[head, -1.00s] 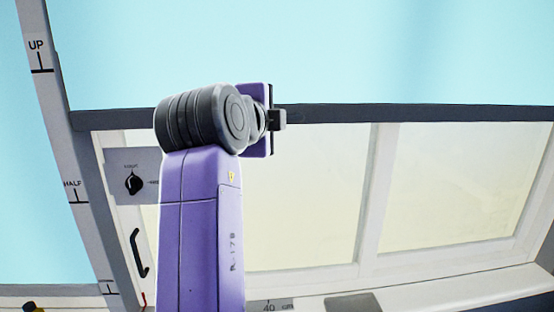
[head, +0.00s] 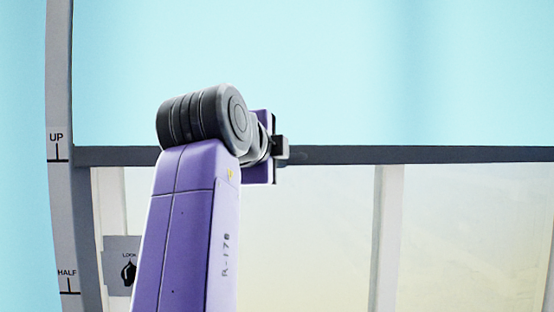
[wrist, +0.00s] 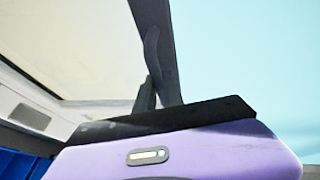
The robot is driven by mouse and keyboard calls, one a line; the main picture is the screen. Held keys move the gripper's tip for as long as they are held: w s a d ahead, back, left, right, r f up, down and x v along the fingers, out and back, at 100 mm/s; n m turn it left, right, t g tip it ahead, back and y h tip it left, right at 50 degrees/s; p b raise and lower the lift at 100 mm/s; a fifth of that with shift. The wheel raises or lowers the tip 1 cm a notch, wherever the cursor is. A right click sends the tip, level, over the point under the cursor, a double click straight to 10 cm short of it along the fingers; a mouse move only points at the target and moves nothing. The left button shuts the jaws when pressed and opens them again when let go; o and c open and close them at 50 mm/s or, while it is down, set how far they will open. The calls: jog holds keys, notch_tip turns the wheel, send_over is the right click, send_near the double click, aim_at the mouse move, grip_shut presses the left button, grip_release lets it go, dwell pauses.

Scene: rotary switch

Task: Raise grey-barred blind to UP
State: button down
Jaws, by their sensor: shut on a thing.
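The blind's dark grey bar (head: 420,154) runs level across the window, with a pale blue surface above it and cream panes below. The left post carries the UP mark (head: 57,146) and, lower down, the HALF mark (head: 68,280). The bar's left end is about level with the UP line in the head view. My gripper (head: 282,149) is shut on the bar, right of my purple arm. In the wrist view the bar (wrist: 153,18) runs down to the dark fingers (wrist: 150,82). The exact grip is partly hidden.
A grey panel with a black rotary knob (head: 128,272) sits at the lower left, partly behind my arm. White window frame uprights (head: 386,235) stand below the bar. The area above the bar is clear.

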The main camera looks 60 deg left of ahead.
jog(key=c, duration=1.7)
grip_release()
jog(key=shift+r, duration=0.45)
jog(key=shift+o, duration=1.2)
jog(key=shift+f, duration=0.15)
jog(key=b+v, duration=0.3)
jog(key=v, duration=0.4)
jog(key=shift+s+d, duration=0.25)
